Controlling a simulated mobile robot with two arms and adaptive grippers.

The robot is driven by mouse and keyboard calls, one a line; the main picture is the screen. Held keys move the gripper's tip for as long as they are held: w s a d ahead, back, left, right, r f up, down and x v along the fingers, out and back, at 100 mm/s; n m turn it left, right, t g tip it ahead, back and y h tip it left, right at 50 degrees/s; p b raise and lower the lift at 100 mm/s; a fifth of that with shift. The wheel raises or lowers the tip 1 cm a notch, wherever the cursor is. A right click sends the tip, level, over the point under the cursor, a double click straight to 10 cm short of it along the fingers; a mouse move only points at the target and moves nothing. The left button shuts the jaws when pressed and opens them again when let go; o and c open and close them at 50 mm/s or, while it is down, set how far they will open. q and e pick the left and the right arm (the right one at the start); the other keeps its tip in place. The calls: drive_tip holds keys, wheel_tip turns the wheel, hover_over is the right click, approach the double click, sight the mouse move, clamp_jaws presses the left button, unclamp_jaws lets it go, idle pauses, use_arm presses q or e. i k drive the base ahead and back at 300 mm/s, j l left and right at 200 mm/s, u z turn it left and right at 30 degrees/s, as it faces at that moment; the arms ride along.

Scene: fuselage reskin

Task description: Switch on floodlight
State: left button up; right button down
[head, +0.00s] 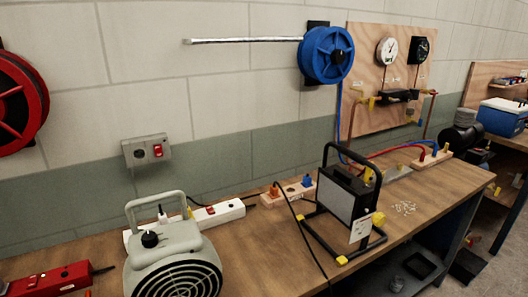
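The floodlight (347,200) stands upright on the wooden workbench, right of centre. It has a black tubular stand with yellow feet, a carrying handle on top and a pale rectangular lamp face turned to the left. The lamp face looks grey and shows no glow. Neither of my grippers is in view.
A grey-green fan heater (177,262) stands at the front left, before a white power strip (215,215). A wooden socket block (292,190) is behind the floodlight's left side. A wall switch box (147,151) has a red rocker. Small pale bits (404,208) lie right of the floodlight.

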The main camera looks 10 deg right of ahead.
sight(360, 230)
drive_tip(key=l+z, duration=0.2)
drive_tip(key=l, duration=0.6)
drive_tip(key=i+l+z, duration=0.2)
drive_tip(key=l, duration=0.6)
drive_tip(key=k, duration=0.05)
